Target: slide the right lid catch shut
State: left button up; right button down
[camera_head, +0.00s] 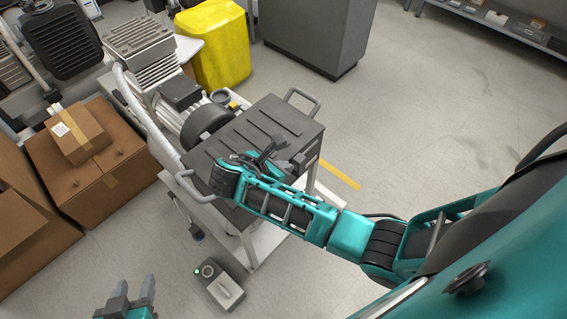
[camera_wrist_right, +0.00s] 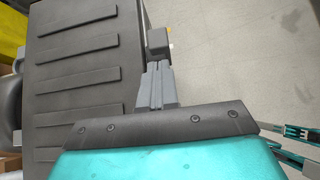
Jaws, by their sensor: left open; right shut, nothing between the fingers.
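A dark grey box with a ridged lid (camera_head: 262,124) stands on a white cart. The lid also fills the left of the right wrist view (camera_wrist_right: 75,75). A small grey block, which looks like the right lid catch (camera_wrist_right: 158,42), sits at the lid's edge. My right gripper (camera_wrist_right: 157,66) is shut and empty, its fingertips right by the block; I cannot tell whether they touch. In the head view my right arm reaches over the lid's near edge and hides part of it. My left gripper (camera_head: 133,294) is open and empty at the bottom left, away from the box.
A compressor with a ribbed top (camera_head: 138,36) stands behind the box. Cardboard boxes (camera_head: 95,165) are at the left, and a yellow bin (camera_head: 217,45) and a grey cabinet (camera_head: 318,35) at the back. A small grey unit (camera_head: 222,285) lies on the floor. The right floor is clear.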

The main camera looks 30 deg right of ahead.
pick_arm(q)
jog(key=shift+w+d, duration=0.55)
jog(key=shift+d, duration=0.35)
pick_arm(e)
jog(key=shift+w+d, duration=0.2)
jog(key=shift+d, duration=0.45)
